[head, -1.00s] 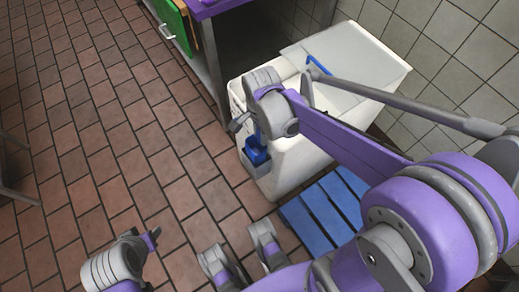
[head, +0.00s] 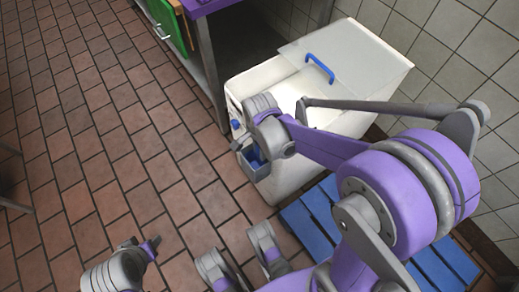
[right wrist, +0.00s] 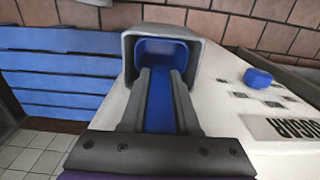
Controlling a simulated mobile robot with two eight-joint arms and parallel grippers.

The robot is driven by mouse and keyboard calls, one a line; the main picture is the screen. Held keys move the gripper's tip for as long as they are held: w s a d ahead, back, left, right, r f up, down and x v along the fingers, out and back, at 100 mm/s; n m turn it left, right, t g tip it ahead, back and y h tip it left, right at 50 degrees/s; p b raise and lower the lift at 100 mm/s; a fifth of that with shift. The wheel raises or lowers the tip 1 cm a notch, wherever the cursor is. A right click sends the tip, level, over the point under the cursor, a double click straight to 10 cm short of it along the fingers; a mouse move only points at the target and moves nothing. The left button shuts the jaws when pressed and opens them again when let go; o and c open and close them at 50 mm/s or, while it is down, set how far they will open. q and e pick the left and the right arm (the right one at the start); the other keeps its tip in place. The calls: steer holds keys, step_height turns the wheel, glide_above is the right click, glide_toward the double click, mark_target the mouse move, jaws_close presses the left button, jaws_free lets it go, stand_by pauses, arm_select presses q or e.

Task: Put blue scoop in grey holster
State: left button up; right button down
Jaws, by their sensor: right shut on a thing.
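The grey holster (head: 262,172) hangs on the side of the white bin; in the right wrist view its open mouth (right wrist: 194,53) faces me. The blue scoop (right wrist: 160,52) has its head inside the holster's walls, and its handle runs back between my fingers. My right gripper (right wrist: 160,78) is shut on the scoop handle at the holster mouth. In the head view my right wrist hides the fingers and most of the scoop; a bit of blue (head: 255,158) shows at the holster. My left gripper (head: 148,248) is low at the left, far from the bin, its jaws unclear.
The white bin (head: 290,180) has a clear lid with a blue handle (head: 320,68). A blue knob (right wrist: 258,78) sits on the bin near the holster. A blue slatted pallet (head: 300,225) lies beside the bin. A metal table stands behind; the brick floor at left is clear.

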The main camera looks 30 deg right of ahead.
steer(key=c, duration=1.1)
jaws_free()
steer(key=shift+f, duration=0.2)
steer(key=o, duration=0.4)
steer(key=shift+o, duration=0.2)
steer(key=shift+r, duration=0.1)
step_height(320, 180, up, 12)
steer(key=p, duration=0.3)
steer(key=shift+r+p, duration=0.1)
steer(key=shift+p, duration=0.3)
steer(key=shift+s+a+r+n, duration=0.1)
steer(key=shift+s+r+n, duration=0.05)
steer(key=shift+s+n, duration=0.2)
steer(key=s+a+n+t, duration=0.3)
steer(key=s+n, duration=0.8)
steer(key=n, duration=0.5)
steer(key=shift+f+t, duration=0.25)
steer(key=shift+t, duration=0.55)
